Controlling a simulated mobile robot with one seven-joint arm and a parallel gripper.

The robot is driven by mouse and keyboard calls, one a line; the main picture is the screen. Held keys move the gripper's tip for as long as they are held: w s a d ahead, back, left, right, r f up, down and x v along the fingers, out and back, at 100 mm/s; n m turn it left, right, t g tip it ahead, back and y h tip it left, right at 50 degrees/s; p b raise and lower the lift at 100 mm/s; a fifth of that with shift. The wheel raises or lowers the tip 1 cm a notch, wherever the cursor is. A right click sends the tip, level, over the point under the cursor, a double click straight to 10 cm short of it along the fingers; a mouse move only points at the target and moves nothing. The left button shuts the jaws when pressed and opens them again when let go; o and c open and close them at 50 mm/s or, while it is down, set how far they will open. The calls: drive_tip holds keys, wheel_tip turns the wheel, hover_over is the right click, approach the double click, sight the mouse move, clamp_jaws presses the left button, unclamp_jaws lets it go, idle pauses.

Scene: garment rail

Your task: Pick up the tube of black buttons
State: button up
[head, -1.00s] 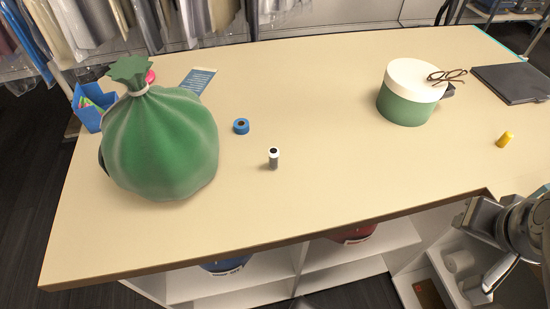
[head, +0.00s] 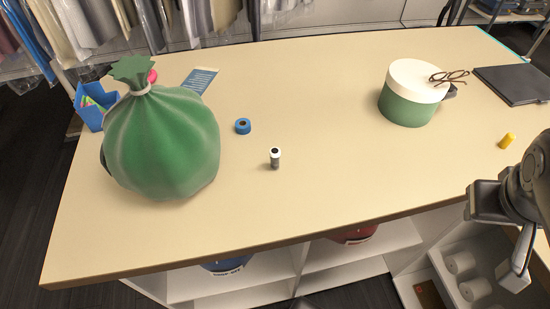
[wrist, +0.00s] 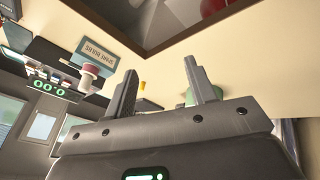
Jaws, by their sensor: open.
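A small upright tube (head: 275,160) with a white-rimmed cap, black in the middle, and a dark lower part stands on the tan table near its middle. It looks like the tube of black buttons, though its contents are too small to make out. My gripper (wrist: 160,78) is open and empty in the wrist view, its two fingers apart. In the head view my arm's end is at the right edge, beyond the table's front edge and far to the right of the tube. I cannot make out the tube in the wrist view.
A large green sack (head: 162,145) stands to the left. A green round box with white lid (head: 408,100), a yellow cylinder (head: 507,140) and a dark laptop (head: 515,84) are right. Table around the tube is clear.

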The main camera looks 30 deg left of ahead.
drive_tip(key=w+a+r+n+t+h, duration=0.15)
drive_tip(key=w+a+n+t, duration=0.25)
drive_tip(key=a+n, duration=0.45)
drive_tip(key=w+a+n+t+h, duration=0.2)
drive_tip(key=w+a+n+t, duration=0.3)
drive_tip(key=n, duration=0.6)
drive_tip(key=s+a+n+t+y, duration=0.1)
drive_tip(key=s+a+n+y, duration=0.25)
drive_tip(key=a+n, duration=0.4)
drive_tip(key=s+a+n+y, duration=0.3)
drive_tip(key=a+n+y, duration=0.2)
drive_tip(key=a, duration=0.5)
drive_tip(key=s+a+n+t+y, duration=0.1)
drive_tip(key=s+a+n+y, duration=0.2)
drive_tip(key=a+n+y, duration=0.45)
drive_tip(key=m+h, duration=0.2)
drive_tip(key=h, duration=0.1)
approach(276, 149)
drive_tip(key=w+a, duration=0.1)
drive_tip(key=w+f, duration=0.1)
drive_tip(key=w, duration=0.1)
drive_tip(key=shift+w+a+f, duration=0.2)
drive_tip(key=shift+a, duration=0.2)
drive_tip(key=x, duration=0.7)
drive_tip(key=shift+w+a, duration=0.15)
drive_tip(key=shift+w, duration=0.05)
drive_tip(key=shift+c, duration=0.2)
